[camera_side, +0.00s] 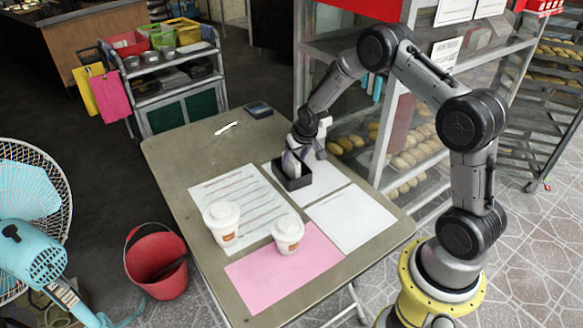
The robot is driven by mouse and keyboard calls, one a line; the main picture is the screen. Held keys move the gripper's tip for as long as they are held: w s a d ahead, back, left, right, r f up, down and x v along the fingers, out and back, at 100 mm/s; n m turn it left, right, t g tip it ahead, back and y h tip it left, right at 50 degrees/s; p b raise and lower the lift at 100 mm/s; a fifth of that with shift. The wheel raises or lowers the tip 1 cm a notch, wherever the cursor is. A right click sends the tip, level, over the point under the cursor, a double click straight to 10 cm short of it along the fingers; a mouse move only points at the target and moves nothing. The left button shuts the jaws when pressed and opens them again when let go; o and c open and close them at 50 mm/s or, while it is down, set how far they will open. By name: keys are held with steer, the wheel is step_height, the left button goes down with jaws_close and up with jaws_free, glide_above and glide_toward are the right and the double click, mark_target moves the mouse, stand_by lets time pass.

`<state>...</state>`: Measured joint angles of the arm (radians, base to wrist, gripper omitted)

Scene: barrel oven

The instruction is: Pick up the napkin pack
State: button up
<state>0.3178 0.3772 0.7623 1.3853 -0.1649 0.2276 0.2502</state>
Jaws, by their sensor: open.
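A small black open box (293,183) stands on the table, on a white sheet. A pale, upright thing (291,165) stands in the box; it looks like the napkin pack, but it is small and partly covered by my gripper. My gripper (303,152) points down at the box, with its fingers close to the pale thing. It is open, and I cannot tell whether it touches the pack.
A pink sheet (283,272), printed paper (232,190) and white sheet (350,217) lie flat. A small dark device (258,109) sits at the far edge. The table's left side is clear.

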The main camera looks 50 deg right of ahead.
mark_target(290, 165)
steer(key=x, duration=0.4)
steer(key=shift+w+a+f, duration=0.1)
steer(key=shift+w+f, duration=0.1)
steer(key=shift+w, duration=0.1)
jaws_close()
